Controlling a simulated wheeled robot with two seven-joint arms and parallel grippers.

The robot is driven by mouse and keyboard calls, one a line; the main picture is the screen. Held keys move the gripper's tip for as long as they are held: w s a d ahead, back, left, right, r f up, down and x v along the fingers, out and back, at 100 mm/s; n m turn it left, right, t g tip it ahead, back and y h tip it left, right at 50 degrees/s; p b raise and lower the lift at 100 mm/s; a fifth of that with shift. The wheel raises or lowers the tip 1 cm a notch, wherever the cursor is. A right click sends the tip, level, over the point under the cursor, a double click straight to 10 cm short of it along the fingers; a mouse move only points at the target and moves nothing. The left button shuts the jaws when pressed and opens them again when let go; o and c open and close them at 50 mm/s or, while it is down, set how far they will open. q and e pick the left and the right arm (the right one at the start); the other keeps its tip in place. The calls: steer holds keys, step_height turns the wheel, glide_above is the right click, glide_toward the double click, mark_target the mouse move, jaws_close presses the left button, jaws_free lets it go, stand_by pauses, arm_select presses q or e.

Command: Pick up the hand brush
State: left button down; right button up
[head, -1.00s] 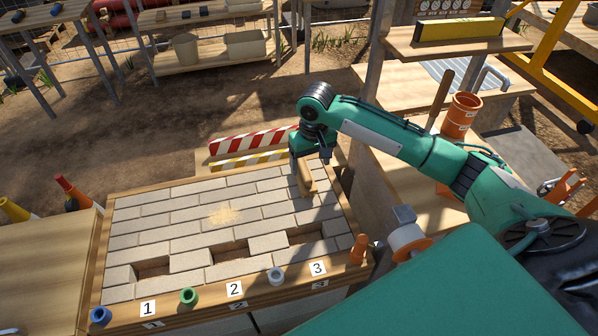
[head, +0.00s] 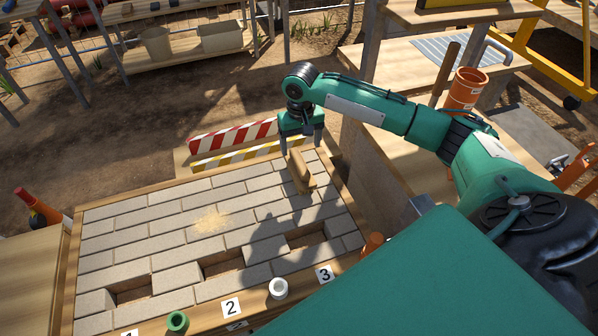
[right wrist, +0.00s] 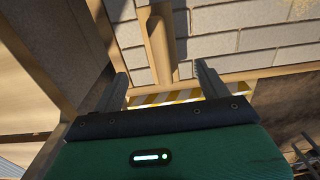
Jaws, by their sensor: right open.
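The hand brush (head: 301,174) is a tan wooden piece on the far right part of the grey paver panel. It also shows in the right wrist view (right wrist: 161,48), upright in the picture between the lines of my two fingers. My right gripper (head: 301,147) is open and empty, just above and behind the brush in the head view. In the right wrist view its fingers (right wrist: 162,82) stand apart, one to each side of the brush's near end. Whether they touch it I cannot tell. My left gripper is out of view.
The paver panel (head: 160,228) has a wooden rim, sandy dust and several open gaps. Green (head: 177,321) and white (head: 278,288) cups stand along its front edge. A red-white striped barrier (head: 235,138) lies behind. Wooden shelves with an orange pot (head: 466,90) stand at right.

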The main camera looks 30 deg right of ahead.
mark_target(300, 160)
steer(key=f, duration=1)
steer(key=shift+w, duration=0.35)
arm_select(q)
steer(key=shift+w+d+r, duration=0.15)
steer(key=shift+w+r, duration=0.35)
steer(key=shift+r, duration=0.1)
